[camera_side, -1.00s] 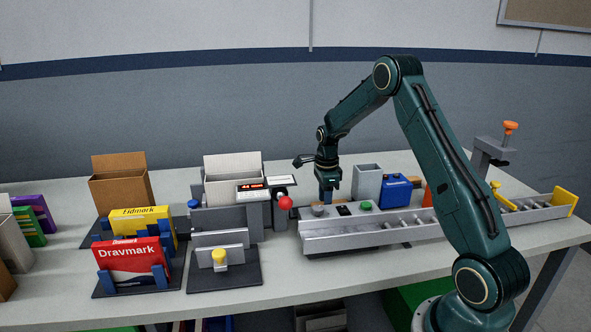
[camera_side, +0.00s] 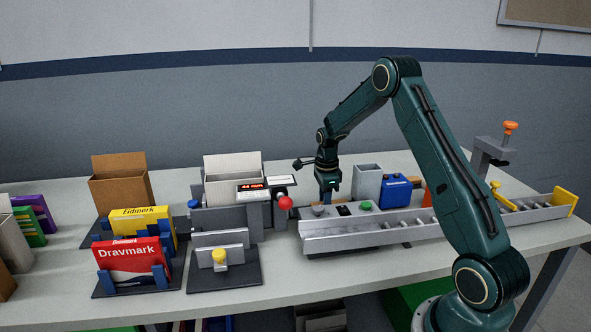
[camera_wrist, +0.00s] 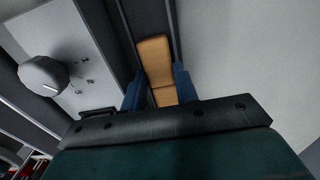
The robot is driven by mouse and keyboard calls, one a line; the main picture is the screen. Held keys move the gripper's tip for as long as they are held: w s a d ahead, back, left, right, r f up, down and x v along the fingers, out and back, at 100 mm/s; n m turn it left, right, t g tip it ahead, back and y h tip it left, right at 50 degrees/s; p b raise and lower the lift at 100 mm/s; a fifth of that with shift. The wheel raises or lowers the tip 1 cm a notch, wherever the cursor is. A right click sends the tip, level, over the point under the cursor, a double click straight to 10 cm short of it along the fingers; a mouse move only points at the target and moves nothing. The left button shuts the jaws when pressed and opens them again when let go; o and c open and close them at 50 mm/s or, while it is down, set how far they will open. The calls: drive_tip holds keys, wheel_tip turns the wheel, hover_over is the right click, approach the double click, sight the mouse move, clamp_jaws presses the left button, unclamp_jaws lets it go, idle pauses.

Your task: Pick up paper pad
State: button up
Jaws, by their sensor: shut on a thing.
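My gripper (camera_wrist: 157,92) shows in the wrist view with its two blue fingers on either side of a tan, flat-faced piece (camera_wrist: 155,58). It is shut on that piece, which stands in a narrow dark slot. I take the piece to be the paper pad, though its lower part is hidden. In the side view my gripper (camera_side: 327,196) points down behind the grey roller conveyor. The piece cannot be made out there.
A grey panel with a round knob (camera_wrist: 43,75) lies close left of the fingers. A grey bin (camera_side: 367,184) and a blue box (camera_side: 396,191) stand right of the gripper. A red ball-topped lever (camera_side: 285,202) is on the left.

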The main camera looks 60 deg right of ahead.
drive_tip(key=shift+r, duration=0.15)
wheel_tip(320, 180, up, 20)
idle(0.7)
idle(0.5)
hover_over(224, 163)
drive_tip(key=s+a, duration=0.2)
drive_tip(key=s, duration=0.1)
drive_tip(key=shift+w, duration=0.25)
idle(0.5)
drive_tip(key=shift+f, duration=2.3)
